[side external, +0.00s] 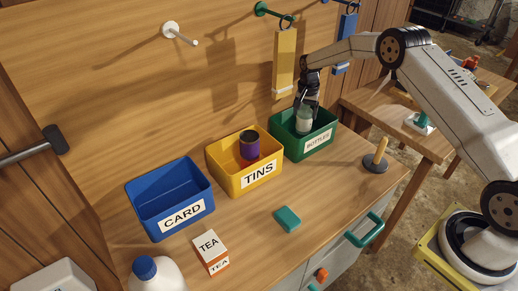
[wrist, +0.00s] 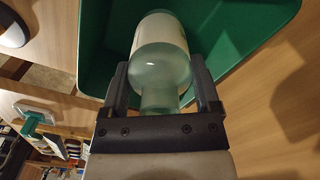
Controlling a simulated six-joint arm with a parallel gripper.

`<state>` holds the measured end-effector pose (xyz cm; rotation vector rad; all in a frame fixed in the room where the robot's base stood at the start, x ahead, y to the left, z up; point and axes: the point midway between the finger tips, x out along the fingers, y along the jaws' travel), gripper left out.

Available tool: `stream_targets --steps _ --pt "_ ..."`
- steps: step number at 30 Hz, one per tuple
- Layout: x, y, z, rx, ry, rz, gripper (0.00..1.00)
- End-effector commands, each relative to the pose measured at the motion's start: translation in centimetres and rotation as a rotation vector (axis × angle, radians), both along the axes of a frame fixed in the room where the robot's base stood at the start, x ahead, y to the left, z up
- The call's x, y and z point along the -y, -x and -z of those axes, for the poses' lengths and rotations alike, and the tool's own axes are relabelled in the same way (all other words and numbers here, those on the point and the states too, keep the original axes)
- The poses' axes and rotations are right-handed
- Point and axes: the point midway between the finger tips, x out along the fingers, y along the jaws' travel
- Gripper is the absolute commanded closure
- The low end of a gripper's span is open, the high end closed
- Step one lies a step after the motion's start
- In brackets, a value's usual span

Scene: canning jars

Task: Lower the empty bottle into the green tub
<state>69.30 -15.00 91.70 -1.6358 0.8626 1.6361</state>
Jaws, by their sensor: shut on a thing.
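The empty bottle (side external: 304,121) is pale, greenish and clear, with a light label. My gripper (side external: 308,98) is shut on its neck from above and holds it roughly upright. The bottle is inside the opening of the green tub (side external: 317,142), which is labelled BOTTLES; I cannot tell whether its base touches the tub floor. In the wrist view the bottle (wrist: 161,62) sits between the two fingers (wrist: 160,92), with the green tub (wrist: 245,50) around its far end.
A yellow TINS tub (side external: 222,170) holding a purple tin (side external: 249,145) stands left of the green tub, then a blue CARD tub (side external: 150,196). A tea box (side external: 210,252), teal block (side external: 287,218) and wooden peg on a dark base (side external: 376,160) stand on the bench.

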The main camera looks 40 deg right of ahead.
Motion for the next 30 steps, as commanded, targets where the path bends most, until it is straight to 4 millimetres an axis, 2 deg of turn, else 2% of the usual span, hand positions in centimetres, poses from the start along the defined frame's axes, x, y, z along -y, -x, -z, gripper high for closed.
stream_targets --steps 30 --pt "0.01 -0.04 0.99 0.001 0.0 0.0 0.86"
